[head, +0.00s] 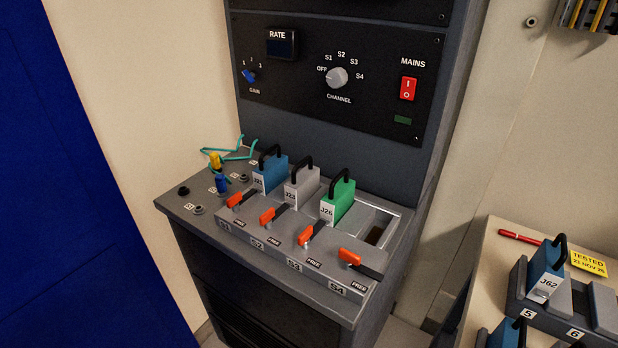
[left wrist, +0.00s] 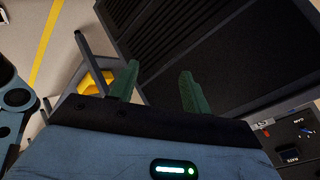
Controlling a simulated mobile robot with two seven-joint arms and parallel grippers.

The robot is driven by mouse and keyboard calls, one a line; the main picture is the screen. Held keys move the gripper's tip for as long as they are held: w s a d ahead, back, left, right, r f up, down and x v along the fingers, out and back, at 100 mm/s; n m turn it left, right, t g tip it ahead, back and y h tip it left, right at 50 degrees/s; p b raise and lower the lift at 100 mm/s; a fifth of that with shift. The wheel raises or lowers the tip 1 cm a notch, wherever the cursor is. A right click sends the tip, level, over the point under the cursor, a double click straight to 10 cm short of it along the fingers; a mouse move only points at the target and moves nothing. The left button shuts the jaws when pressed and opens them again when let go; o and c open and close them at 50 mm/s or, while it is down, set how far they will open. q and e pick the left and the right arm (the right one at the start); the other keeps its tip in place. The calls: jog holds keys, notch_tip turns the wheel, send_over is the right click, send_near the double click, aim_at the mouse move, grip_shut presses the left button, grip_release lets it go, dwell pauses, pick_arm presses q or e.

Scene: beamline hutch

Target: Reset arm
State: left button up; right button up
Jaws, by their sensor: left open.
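My left gripper (left wrist: 158,84) shows only in the left wrist view. Its two green fingers are spread apart with nothing between them. A dark rack cabinet with a slatted front (left wrist: 210,40) lies beyond the fingertips, apart from them. Neither of my grippers shows in the head view, and my right gripper shows in neither view.
In the head view a grey console (head: 190,225) holds blue, grey and green modules (head: 338,201) and orange-handled levers (head: 309,236). A black panel (head: 300,75) stands above. At right, a bench (head: 485,262) carries a rack with blue module J62 (head: 546,272) and a red pen (head: 519,237).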

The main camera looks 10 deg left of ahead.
pick_arm(q)
jog(key=s+a+f+n+g+y, duration=0.2)
jog(key=s+n, duration=0.1)
jog(key=s, duration=0.3)
jog(key=s+a+f+n+g+y, duration=0.1)
jog(key=s+a+f+n, duration=0.1)
jog(key=s, duration=0.4)
jog(key=s+d+f+n+t, duration=0.15)
jog(key=d+n, duration=0.75)
jog(key=d, duration=1)
jog(key=w+r+t+p, duration=0.1)
jog(key=w+r+p, duration=0.3)
jog(key=r, duration=0.3)
jog(key=shift+w+a+r+p, duration=0.15)
jog(key=shift+a+r+p, duration=0.25)
jog(key=shift+p, duration=0.5)
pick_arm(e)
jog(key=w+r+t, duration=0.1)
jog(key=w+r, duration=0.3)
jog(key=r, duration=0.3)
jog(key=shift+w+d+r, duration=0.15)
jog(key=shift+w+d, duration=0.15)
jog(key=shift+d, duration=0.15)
pick_arm(q)
jog(key=shift+f, duration=0.15)
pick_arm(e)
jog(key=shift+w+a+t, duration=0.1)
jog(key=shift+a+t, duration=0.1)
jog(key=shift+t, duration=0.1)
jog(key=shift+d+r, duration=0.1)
